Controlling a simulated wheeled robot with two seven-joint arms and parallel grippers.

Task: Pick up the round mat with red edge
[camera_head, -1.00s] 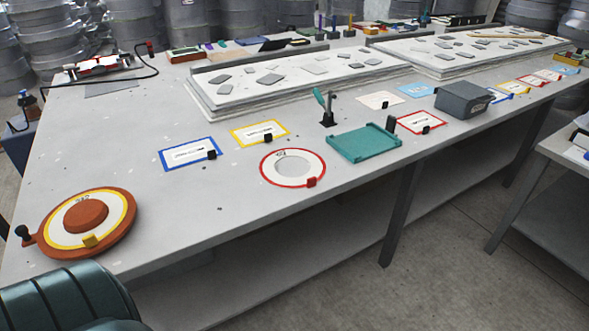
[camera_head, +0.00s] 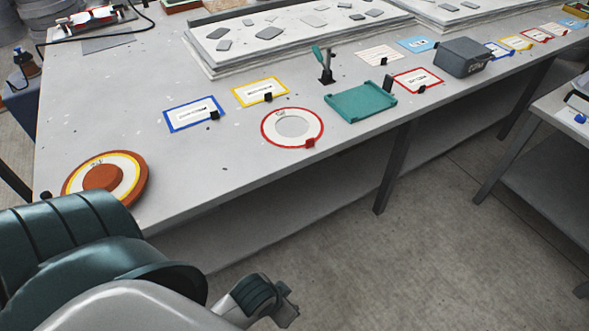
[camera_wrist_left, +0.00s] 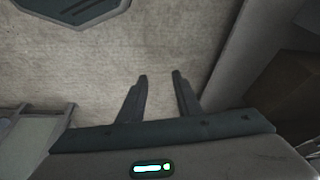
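The round mat with red edge (camera_head: 267,126) lies flat near the front edge of the grey table in the head view. It is a white ring with a grey centre and a small red block (camera_head: 310,143) on its near rim. My left arm comes in from the lower left, and its gripper (camera_head: 284,308) hangs low in front of the table, well apart from the mat. In the left wrist view the left gripper's two fingers (camera_wrist_left: 159,80) are spread apart with nothing between them, over bare floor. My right gripper does not show.
An orange round mould with a yellow ring (camera_head: 132,187) sits at the table's left front, partly hidden by my arm. A teal tray (camera_head: 360,103) is right of the mat. Blue-edged (camera_head: 172,129) and yellow-edged (camera_head: 238,103) cards lie behind it. The table (camera_head: 225,195) between mould and mat is clear.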

